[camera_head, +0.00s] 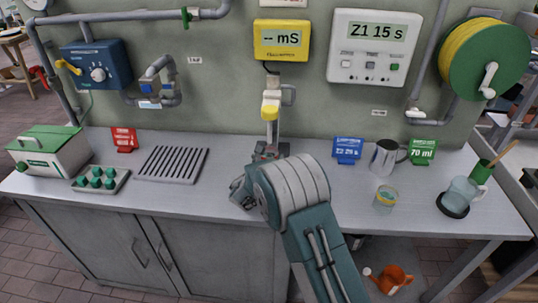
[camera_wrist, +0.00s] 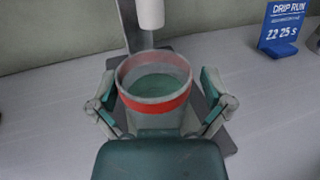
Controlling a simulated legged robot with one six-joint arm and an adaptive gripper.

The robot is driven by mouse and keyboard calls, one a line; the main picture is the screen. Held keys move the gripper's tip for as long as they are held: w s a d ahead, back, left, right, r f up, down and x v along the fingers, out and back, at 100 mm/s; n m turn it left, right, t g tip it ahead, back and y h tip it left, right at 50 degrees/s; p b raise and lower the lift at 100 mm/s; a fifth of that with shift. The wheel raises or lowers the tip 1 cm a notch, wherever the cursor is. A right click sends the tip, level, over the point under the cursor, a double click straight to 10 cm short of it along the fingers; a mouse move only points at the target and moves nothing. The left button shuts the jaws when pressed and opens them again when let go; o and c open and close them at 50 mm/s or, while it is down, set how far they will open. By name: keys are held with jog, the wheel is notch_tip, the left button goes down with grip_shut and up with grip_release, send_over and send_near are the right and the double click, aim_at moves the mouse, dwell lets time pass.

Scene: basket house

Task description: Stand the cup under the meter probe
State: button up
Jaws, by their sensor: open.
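A clear cup with a red band (camera_wrist: 155,103) stands upright in the wrist view, with greenish contents inside. It is on the dark base plate (camera_wrist: 222,140) of the meter stand. The white probe (camera_wrist: 150,12) hangs above and toward the back of the cup; I cannot tell whether it is exactly over the opening. My gripper (camera_wrist: 158,92) is open, one finger on each side of the cup, with small gaps showing. In the head view, my arm hides the cup. The yellow meter (camera_head: 282,40) reads "-- mS", above the probe holder with its yellow part (camera_head: 270,110).
A yellow-banded glass (camera_head: 385,201), a steel jug (camera_head: 384,157) and a pitcher on a dark coaster (camera_head: 453,204) stand at the right. Blue (camera_head: 347,150) and green (camera_head: 422,152) signs are behind. A slotted drain rack (camera_head: 173,164) and a tray (camera_head: 100,180) lie left.

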jog(key=v, duration=1.1)
jog(key=shift+w+a, duration=0.1)
jog(key=shift+a, duration=0.15)
jog(key=shift+s, duration=0.3)
jog(key=shift+d+r, duration=0.1)
jog(key=s+d+r+m+g+h, duration=0.2)
jog(key=s+d+r+m+g, duration=0.2)
jog(key=d+m, duration=0.3)
jog(key=s+d+r+m+g+h, duration=0.1)
jog(key=s+d+r+m+g, duration=0.35)
jog(key=d, duration=0.45)
jog(key=s+d+r+m+g+h, duration=0.2)
jog(key=s+d+r+m+g, duration=0.1)
jog(key=s+d+r+m, duration=0.4)
jog(key=s+r+m+y, duration=0.1)
jog(key=s+m+y, duration=0.9)
jog(key=s+m, duration=0.4)
jog(key=s, duration=0.4)
jog(key=shift+d+r+y, duration=0.2)
jog(key=shift+d+y, duration=0.1)
